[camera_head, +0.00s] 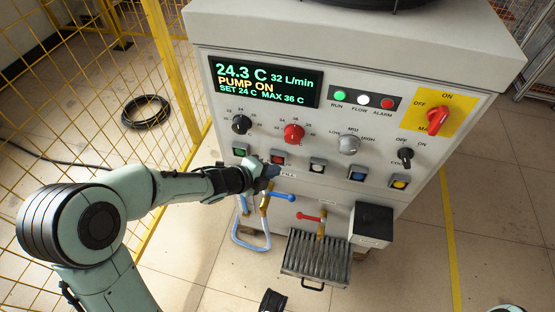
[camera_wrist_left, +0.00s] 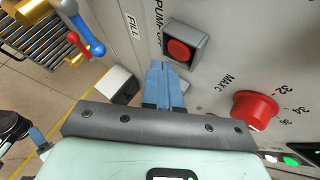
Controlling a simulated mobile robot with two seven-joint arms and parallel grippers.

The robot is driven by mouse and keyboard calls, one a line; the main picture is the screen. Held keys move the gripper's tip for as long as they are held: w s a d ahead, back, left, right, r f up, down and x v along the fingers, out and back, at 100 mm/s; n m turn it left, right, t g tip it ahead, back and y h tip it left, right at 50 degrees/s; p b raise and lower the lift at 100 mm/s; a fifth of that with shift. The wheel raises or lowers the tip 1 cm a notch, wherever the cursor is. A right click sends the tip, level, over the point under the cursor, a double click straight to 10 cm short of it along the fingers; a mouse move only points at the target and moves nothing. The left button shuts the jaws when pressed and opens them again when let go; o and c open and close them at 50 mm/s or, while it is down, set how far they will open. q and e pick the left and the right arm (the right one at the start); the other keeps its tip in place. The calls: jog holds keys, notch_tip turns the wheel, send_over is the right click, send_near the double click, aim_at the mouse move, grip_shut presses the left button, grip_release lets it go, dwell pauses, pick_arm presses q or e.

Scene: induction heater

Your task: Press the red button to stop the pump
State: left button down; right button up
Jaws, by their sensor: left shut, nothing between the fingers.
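The red button (camera_head: 278,160) sits in a square grey housing on the front panel, between the green and white buttons. In the left wrist view the red button (camera_wrist_left: 180,50) shows clearly, its face uncovered. My left gripper (camera_head: 270,172) is shut and empty, close beside and below the button. Its blue fingertips (camera_wrist_left: 163,72) lie together near the housing's edge; I cannot tell whether they touch it.
A red knob (camera_head: 294,134) projects above the button. A yellow mesh fence (camera_head: 80,90) stands left.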

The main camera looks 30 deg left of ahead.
pick_arm(q)
jog(key=shift+w, duration=0.1)
dwell(0.7)
jog(key=shift+w+a, duration=0.1)
jog(key=shift+w, duration=0.2)
jog(key=shift+w+a+p, duration=0.15)
jog(key=shift+w+p, duration=0.2)
jog(key=shift+w, duration=0.15)
dwell(0.7)
jog(key=shift+s, duration=0.2)
jog(key=shift+s+d+b, duration=0.2)
jog(key=shift+s+b, duration=0.15)
jog(key=shift+s, duration=0.35)
jog(key=shift+s+d+b, duration=0.2)
jog(key=shift+s, duration=0.6)
jog(key=shift+s+d+b, duration=0.2)
jog(key=shift+s+b, duration=0.05)
jog(key=shift+s, duration=0.6)
jog(key=shift+s+d+b, duration=0.2)
jog(key=shift+s, duration=0.6)
